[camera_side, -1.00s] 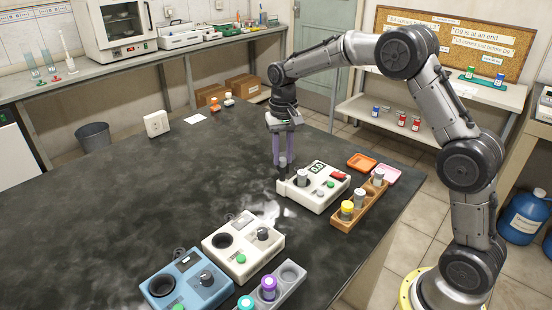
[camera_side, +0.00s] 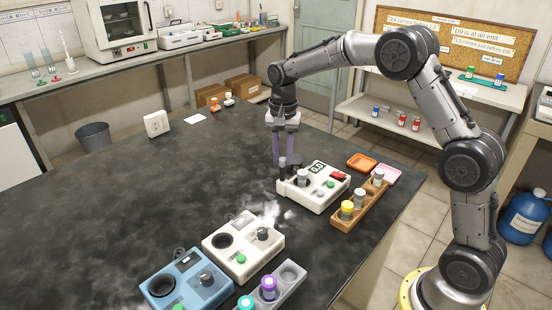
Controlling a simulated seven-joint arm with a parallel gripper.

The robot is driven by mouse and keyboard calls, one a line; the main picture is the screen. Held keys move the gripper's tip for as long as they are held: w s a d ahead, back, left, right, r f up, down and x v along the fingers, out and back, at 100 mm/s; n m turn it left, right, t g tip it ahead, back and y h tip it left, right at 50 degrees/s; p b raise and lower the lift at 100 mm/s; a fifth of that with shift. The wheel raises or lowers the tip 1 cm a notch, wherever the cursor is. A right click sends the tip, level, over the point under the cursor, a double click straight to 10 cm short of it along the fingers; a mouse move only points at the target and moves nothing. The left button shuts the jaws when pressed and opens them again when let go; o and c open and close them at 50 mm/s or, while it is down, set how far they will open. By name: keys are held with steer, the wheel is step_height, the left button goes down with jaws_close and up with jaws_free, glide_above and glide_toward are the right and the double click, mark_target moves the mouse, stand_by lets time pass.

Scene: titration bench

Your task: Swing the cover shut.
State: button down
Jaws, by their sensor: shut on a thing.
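A white instrument (camera_side: 315,199) with a small display (camera_side: 316,168), a red part and a green button stands near the table's right side. A grey-topped vial (camera_side: 302,177) stands upright at its well. My gripper (camera_side: 287,164) points down at the instrument's back left corner, its purple-grey fingers closed on a small dark part there. This part seems to be the cover, standing up beside the well; the fingers hide much of it, and its exact angle cannot be told.
A wooden rack (camera_side: 347,220) with several vials stands close to the instrument's right. Orange (camera_side: 362,161) and pink trays lie behind it. A cream instrument (camera_side: 243,259), a blue instrument (camera_side: 185,283) and a grey rack stand in front.

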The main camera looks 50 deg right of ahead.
steer(key=m, duration=1.2)
steer(key=shift+c, duration=0.4)
jaws_free()
steer(key=shift+r, duration=3.5)
